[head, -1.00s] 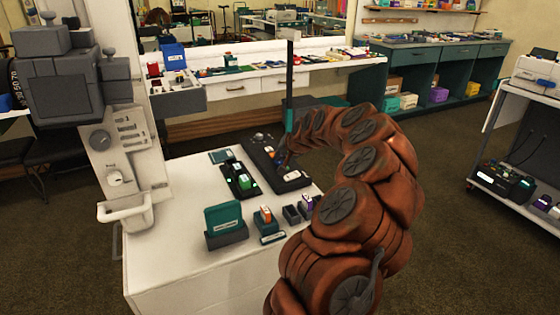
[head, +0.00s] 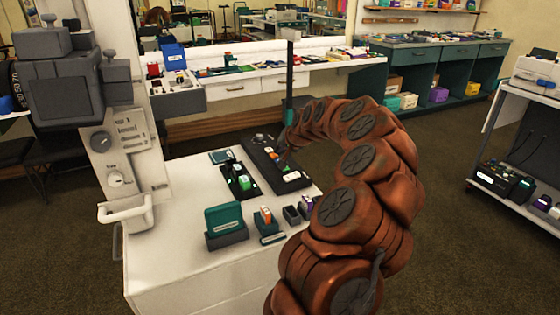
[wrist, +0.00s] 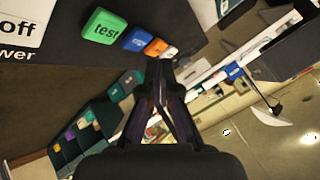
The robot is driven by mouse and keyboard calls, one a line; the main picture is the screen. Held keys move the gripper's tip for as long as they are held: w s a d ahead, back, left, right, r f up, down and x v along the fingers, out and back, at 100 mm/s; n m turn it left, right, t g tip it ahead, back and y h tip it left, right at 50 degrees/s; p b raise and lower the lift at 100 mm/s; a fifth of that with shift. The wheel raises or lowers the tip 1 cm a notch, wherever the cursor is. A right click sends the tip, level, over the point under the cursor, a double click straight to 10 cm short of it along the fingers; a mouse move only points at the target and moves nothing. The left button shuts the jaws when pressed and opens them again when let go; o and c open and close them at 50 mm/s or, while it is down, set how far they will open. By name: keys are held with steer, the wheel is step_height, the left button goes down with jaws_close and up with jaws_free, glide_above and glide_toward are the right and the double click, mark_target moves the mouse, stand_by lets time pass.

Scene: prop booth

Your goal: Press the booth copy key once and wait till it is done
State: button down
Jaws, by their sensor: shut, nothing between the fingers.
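A dark control panel (head: 262,150) lies on the white counter in the head view, under the end of my arm. The labels past "test" are too small to read, so I cannot tell which is the copy key. My gripper (wrist: 160,68) is shut and empty, its tips near the orange and pale keys. I cannot tell if they touch. In the head view my gripper (head: 283,154) is small and partly hidden.
The white counter (head: 180,255) also holds a dark tray with a green block (head: 244,181), a teal box (head: 223,216) and an orange-topped block (head: 266,215). A thin upright post (head: 290,75) rises behind the panel. A grey column with dials (head: 101,142) stands left.

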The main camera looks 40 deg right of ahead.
steer(key=shift+r+p, duration=0.4)
steer(key=shift+r, duration=1.7)
